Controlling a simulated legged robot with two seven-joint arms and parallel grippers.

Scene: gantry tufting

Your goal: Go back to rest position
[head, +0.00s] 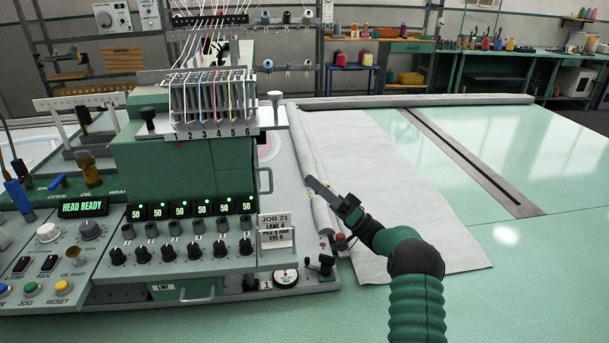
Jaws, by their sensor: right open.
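My right gripper (322,192) reaches in from the bottom right on a green ribbed arm. It is open, with its grey fingers pointing up and left, over or beside the long rolled edge of the pale cloth (400,175). I cannot tell whether it touches the roll. No held thing shows in its jaws. My left gripper is not in view.
A control panel (50,255) with knobs and coloured buttons fills the lower left. A job card (275,230) and a small dial (286,277) are near my right gripper. The green table (560,240) is clear at right, crossed by a dark slotted rail (465,160). Shelves stand behind.

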